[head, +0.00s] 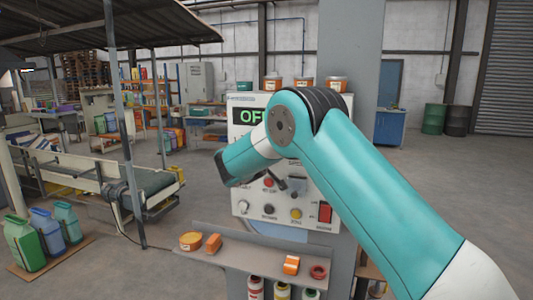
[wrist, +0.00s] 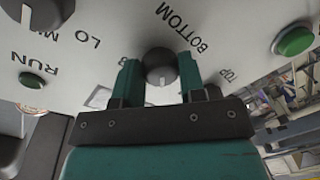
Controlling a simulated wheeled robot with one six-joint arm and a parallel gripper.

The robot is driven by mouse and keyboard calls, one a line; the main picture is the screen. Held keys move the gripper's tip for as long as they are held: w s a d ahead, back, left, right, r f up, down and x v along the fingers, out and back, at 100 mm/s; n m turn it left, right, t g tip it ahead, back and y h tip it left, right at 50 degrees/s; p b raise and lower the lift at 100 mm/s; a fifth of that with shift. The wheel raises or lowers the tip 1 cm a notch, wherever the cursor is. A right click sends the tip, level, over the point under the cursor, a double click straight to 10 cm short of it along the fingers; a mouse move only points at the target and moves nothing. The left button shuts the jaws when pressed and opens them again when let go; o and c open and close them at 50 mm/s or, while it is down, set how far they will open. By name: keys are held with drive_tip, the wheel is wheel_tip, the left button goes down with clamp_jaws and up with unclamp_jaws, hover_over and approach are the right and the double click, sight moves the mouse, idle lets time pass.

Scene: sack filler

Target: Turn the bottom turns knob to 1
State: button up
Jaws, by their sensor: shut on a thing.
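The bottom turns knob (wrist: 160,66) is dark and round, beside the printed word BOTTOM on the pale panel (wrist: 110,30) in the wrist view. A white pointer line on it points toward the lower edge of the picture. My gripper (wrist: 160,72) has its two teal fingers on either side of the knob, shut on it. The number marks around the knob are mostly hidden by the fingers. In the head view the control panel (head: 245,185) stands behind my teal arm, which hides the fingers and this knob; its display (head: 252,116) shows part of "OFF".
In the wrist view, a green button (wrist: 293,41) is at right, another (wrist: 31,80) at left near RUN, and a large dark knob (wrist: 38,12) upper left. In the head view, a shelf (head: 245,258) with orange items juts out below the panel.

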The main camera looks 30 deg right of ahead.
idle(0.4)
drive_tip(key=o, duration=0.9)
drive_tip(key=b+v, duration=0.7)
drive_tip(key=v, duration=1)
drive_tip(key=shift+s+a, duration=0.15)
drive_tip(key=shift+s, duration=0.05)
